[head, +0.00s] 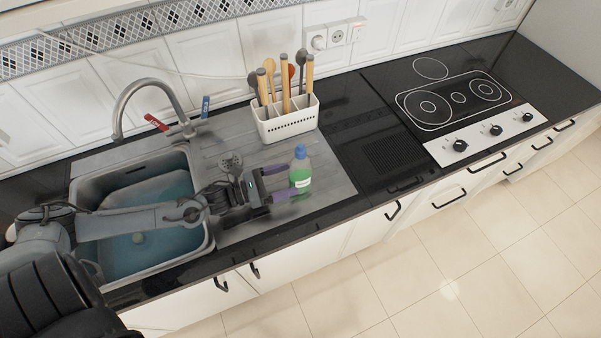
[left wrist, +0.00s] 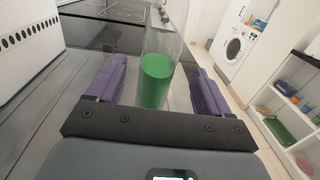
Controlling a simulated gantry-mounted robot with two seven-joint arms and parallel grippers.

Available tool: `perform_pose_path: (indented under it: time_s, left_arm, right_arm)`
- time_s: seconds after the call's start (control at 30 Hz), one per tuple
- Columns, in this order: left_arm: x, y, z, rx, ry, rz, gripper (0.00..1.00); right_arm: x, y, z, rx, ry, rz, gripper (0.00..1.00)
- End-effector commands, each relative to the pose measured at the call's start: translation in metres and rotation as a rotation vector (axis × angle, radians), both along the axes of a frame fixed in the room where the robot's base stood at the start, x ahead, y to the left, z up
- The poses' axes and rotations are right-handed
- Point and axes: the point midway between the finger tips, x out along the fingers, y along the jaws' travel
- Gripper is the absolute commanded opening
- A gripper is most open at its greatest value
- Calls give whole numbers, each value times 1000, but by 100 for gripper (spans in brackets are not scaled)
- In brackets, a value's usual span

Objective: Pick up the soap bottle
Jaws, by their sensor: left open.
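The soap bottle (head: 300,170) stands upright on the metal drainboard in the head view. It is clear with green liquid, a white label and a blue top. My left gripper (head: 283,182) reaches it from the left, with purple finger pads. In the left wrist view the bottle (left wrist: 158,75) stands between the two open fingers of the left gripper (left wrist: 160,85), with gaps showing on both sides. The bottle's top is cut off in that view. My right gripper is not in view.
A white utensil holder (head: 287,120) with wooden spoons stands behind the bottle. The sink (head: 140,225) and its tap (head: 150,95) lie to the left. A black cooktop (head: 455,95) is at the right. The counter's front edge runs close to the bottle.

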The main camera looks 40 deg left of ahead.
Motion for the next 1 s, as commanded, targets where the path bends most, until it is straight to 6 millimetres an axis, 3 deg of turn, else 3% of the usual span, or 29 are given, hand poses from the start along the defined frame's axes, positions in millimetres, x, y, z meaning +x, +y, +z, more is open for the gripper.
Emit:
perform_pose_path:
  time_s: [0.4, 0.73, 1.0]
  left_arm:
    - [40, -20, -1, -1, -2, 2, 80]
    - [43, -23, -1, 0, -1, 1, 80]
    - [43, -22, -1, 0, -1, 1, 39]
  right_arm:
    - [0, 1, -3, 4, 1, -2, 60]
    - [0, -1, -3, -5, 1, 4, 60]
    - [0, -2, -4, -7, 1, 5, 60]
